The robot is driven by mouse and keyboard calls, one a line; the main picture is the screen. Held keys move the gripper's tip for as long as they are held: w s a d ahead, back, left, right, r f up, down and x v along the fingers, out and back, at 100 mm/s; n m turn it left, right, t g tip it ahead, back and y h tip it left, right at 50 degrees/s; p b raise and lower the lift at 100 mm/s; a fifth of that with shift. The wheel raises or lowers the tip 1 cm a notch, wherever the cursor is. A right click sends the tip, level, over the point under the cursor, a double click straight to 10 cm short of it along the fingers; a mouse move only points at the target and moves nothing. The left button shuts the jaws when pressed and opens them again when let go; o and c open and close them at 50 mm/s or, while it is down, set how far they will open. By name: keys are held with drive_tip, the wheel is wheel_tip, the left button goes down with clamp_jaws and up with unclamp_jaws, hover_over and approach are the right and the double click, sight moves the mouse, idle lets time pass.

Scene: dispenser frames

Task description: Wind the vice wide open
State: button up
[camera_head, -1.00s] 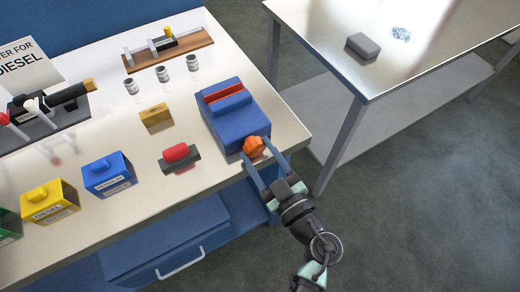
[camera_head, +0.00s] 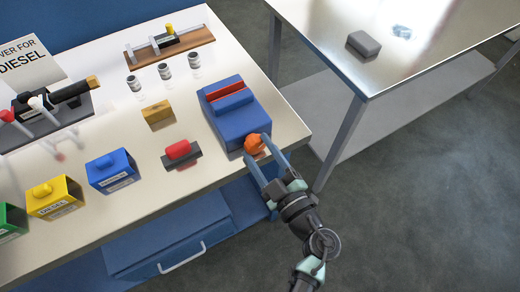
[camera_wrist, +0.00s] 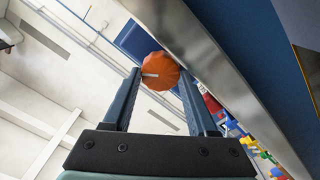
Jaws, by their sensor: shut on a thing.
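The vice (camera_head: 240,124) is a blue block at the right end of the workbench, with a red strip (camera_head: 231,100) across its top between blue parts. I cannot tell exactly how wide its jaws stand apart. An orange knob (camera_head: 254,144) sticks out of its front end, at the bench edge. My gripper (camera_head: 263,150) is shut on the knob, one finger on each side. In the wrist view the round, faceted knob (camera_wrist: 160,71), with a pale mark on its face, sits between the fingertips (camera_wrist: 157,82).
A red-topped block (camera_head: 181,151), a yellow block (camera_head: 158,112) and small jars (camera_head: 165,72) stand left of the vice. Blue (camera_head: 111,170) and yellow (camera_head: 53,196) boxes are farther left. A metal table (camera_head: 430,50) with a grey block (camera_head: 363,44) stands right, across open floor.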

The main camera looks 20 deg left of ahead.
drive_tip(key=o, duration=1.4)
drive_tip(key=shift+c, duration=0.2)
drive_tip(key=shift+s+f, duration=0.1)
